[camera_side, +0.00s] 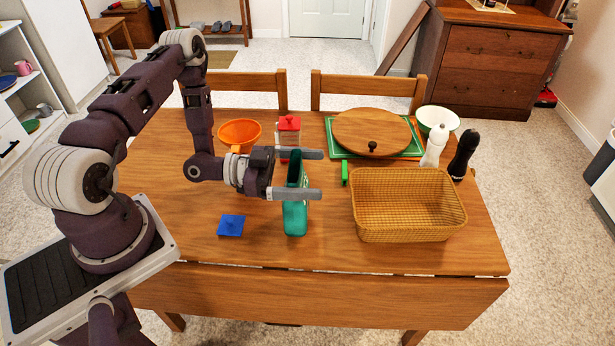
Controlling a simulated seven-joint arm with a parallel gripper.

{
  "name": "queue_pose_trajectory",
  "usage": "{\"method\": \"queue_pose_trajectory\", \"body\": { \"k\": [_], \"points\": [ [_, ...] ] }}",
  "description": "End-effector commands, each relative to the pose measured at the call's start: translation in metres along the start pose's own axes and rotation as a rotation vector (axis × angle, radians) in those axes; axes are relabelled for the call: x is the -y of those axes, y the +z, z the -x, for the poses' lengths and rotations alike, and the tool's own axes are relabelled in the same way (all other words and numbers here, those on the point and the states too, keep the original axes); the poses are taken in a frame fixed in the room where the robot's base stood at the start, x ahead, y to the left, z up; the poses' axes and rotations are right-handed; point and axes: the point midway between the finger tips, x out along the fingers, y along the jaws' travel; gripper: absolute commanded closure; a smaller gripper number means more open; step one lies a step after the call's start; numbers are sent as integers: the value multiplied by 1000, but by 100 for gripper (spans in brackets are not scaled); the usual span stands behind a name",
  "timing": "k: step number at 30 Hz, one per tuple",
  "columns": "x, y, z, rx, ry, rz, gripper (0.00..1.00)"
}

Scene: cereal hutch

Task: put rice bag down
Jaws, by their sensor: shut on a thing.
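The rice bag appears to be the green upright packet (295,215) with pale lettering, left of the wicker basket. My gripper (315,174) reaches in from the left, its two grey fingers spread to the packet's width and shut on it. The nearer finger crosses the packet's front and hides part of it. The packet's bottom is at or just above the wooden table (190,240); I cannot tell whether it touches.
A wicker basket (408,232) stands to the right. A blue lid (230,225) lies to the left. Behind are an orange bowl (240,130), a red-topped canister (289,124), and a round wooden board (372,130) on a green tray (416,148). White (435,145) and black (463,155) mills stand at right.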

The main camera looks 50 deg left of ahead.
Motion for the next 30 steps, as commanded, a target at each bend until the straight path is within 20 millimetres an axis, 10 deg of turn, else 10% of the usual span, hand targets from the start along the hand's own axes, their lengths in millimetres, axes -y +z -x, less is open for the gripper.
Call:
{"method": "queue_pose_trajectory", "body": {
  "k": [14, 15, 23, 30],
  "points": [
    [0, 20, 0, -1, 0, -1, 78],
    [0, 21, 0, 0, 0, 0, 1],
    [0, 18, 0, 0, 0, -1, 0],
    [1, 18, 46, 2, -5, 0, 0]
  ]
}}
